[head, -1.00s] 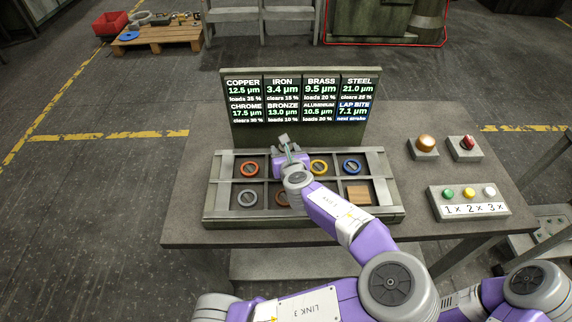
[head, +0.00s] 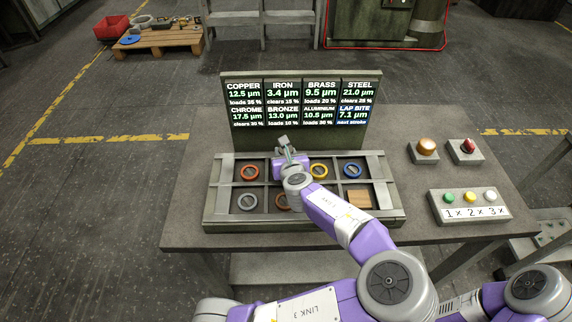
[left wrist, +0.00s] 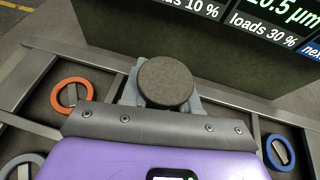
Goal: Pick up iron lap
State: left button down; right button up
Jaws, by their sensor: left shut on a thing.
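The iron lap appears as a dark grey round disc (left wrist: 165,82) in the left wrist view, between the grey fingers of my left gripper (head: 286,148). The gripper is shut on it, over the back row of the compartment tray (head: 214,208), in the second column from the left. In the head view my wrist hides most of that compartment, and the lap is hard to make out there. I cannot tell how far the lap is above the tray floor. My right gripper is out of view.
An orange ring lap (head: 250,172) lies left of the gripper; yellow (head: 319,171) and blue (head: 352,170) ones lie right. A grey ring (head: 247,202) and a wooden block (head: 358,197) are in front. The display panel (head: 300,135) stands close behind. Buttons (head: 469,197) are at right.

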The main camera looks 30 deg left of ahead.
pick_arm(q)
jog(key=shift+r, duration=0.15)
notch_tip(320, 180, up, 10)
jog(key=p, duration=0.5)
notch_tip(320, 180, up, 3)
jog(key=p, duration=0.3)
jog(key=shift+d, duration=0.1)
